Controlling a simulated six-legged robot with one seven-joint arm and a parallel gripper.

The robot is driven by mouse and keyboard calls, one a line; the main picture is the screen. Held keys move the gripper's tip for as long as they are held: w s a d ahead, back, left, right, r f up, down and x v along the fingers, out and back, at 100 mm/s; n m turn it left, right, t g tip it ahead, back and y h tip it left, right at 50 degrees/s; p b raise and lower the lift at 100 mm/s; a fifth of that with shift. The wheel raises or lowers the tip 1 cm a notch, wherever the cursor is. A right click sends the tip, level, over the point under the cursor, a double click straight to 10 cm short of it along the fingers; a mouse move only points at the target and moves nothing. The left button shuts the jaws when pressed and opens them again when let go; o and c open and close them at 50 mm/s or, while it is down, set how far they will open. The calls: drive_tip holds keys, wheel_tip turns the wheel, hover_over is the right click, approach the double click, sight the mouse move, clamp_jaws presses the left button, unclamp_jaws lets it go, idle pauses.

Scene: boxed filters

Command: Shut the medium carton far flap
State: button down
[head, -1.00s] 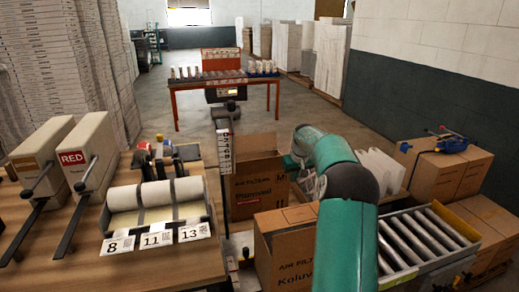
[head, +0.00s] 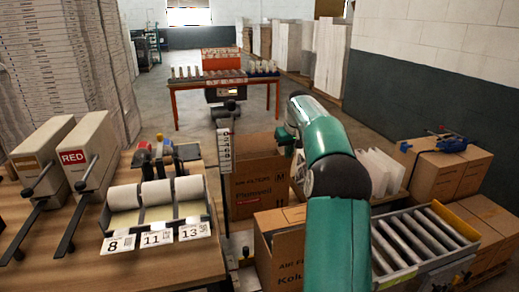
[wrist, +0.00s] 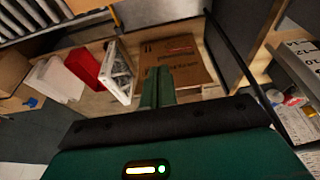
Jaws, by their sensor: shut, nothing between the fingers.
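The medium carton (head: 258,190), brown and printed with an M, stands beyond the table's right edge in the head view. A brown panel (head: 252,146) rises at its back, apparently the far flap standing up. My gripper (head: 285,140) is at the carton's upper right, partly hidden by my arm; I cannot tell whether it touches the carton. In the wrist view my green fingers (wrist: 157,88) are together and empty. A printed brown cardboard panel (wrist: 180,65) lies just past them; I cannot tell which part of a carton it is.
Another carton (head: 278,250) stands nearer, left of my arm. A roller conveyor (head: 425,240) and more cartons (head: 455,170) are at right. White filters (head: 380,170) stand behind my arm. The wooden table (head: 150,262) with rolls and dispensers fills the left.

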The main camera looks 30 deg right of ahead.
drive_tip(key=s+a+r, duration=0.1)
drive_tip(key=a+r, duration=0.2)
drive_tip(key=a, duration=0.4)
drive_tip(key=s+a+r+n, duration=0.1)
drive_tip(key=a+r, duration=0.2)
drive_tip(key=a, duration=0.4)
drive_tip(key=shift+s+r, duration=0.2)
drive_tip(key=shift+s, duration=0.15)
